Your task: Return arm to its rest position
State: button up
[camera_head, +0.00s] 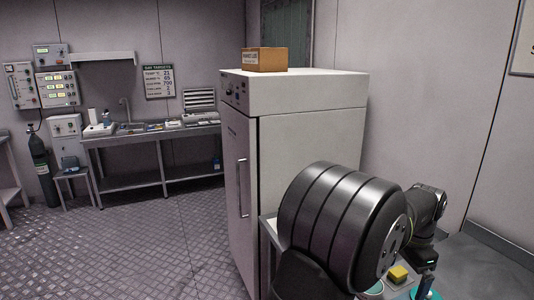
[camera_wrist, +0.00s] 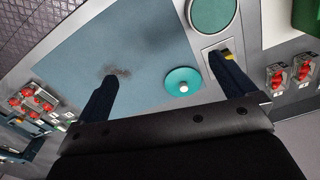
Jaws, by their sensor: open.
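My gripper (camera_wrist: 162,72) shows in the wrist view with its two dark fingers spread wide apart and nothing between them. Below the fingers is a grey-blue mat (camera_wrist: 140,35) with a dark smudge near the left finger. A round teal lid-like disc with a pale knob (camera_wrist: 183,82) lies on the surface between the fingers, toward the right one. In the head view, my black arm (camera_head: 345,220) fills the lower right and hides much of the bench behind it. My fingers cannot be made out clearly there.
The wrist view shows a round green pad (camera_wrist: 211,12) at the top and red items in clear holders (camera_wrist: 304,70) at right, with more red ones (camera_wrist: 35,102) at left. In the head view, a tall white cabinet (camera_head: 300,135) stands beside my arm. A yellow block (camera_head: 399,273) lies on the bench.

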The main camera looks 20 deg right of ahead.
jog(key=w+f, duration=0.2)
jog(key=w, duration=0.1)
jog(key=w+f, duration=0.2)
jog(key=w, duration=0.1)
jog(key=w+f, duration=0.2)
jog(key=w, duration=0.2)
notch_tip(320, 180, down, 2)
jog(key=shift+s+f, duration=0.1)
jog(key=shift+s, duration=0.05)
jog(key=shift+f, duration=0.35)
